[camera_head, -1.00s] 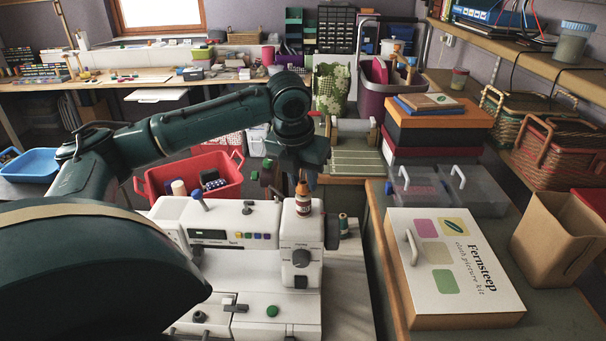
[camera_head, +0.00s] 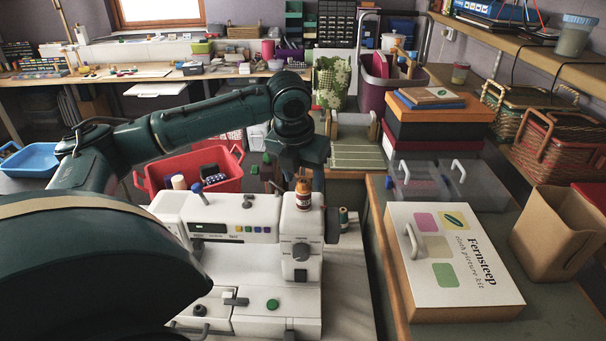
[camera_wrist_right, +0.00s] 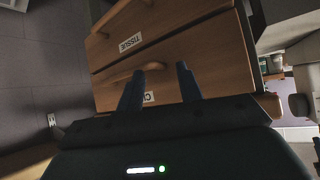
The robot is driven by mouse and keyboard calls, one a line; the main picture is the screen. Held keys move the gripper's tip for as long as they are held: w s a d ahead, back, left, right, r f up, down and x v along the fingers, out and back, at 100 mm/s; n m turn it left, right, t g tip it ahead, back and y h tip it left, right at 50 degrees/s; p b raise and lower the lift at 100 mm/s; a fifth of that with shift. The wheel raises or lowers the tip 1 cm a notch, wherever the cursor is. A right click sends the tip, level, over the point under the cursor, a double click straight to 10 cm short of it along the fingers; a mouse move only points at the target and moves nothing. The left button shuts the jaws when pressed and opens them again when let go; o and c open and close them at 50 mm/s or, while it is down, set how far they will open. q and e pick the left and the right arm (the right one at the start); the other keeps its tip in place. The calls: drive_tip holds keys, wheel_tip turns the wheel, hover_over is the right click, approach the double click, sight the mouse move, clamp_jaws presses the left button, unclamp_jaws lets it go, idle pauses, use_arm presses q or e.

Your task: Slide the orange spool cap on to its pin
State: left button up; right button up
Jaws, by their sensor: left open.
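The white sewing machine (camera_head: 262,262) stands in the lower middle of the head view. A dark green thread spool (camera_head: 343,219) stands at the machine's right side. My right gripper (camera_wrist_right: 160,88) is open and empty in the right wrist view, in front of wooden drawers.
A red basket (camera_head: 229,186) stands behind the machine at left. On the right table are the Fernsteep box (camera_head: 495,302), clear cases (camera_head: 475,192) and a brown paper bag (camera_head: 545,235). Labelled wooden drawers (camera_wrist_right: 200,55) fill the right wrist view's middle.

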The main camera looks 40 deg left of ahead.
use_arm(q)
drive_tip(key=v, duration=1.3)
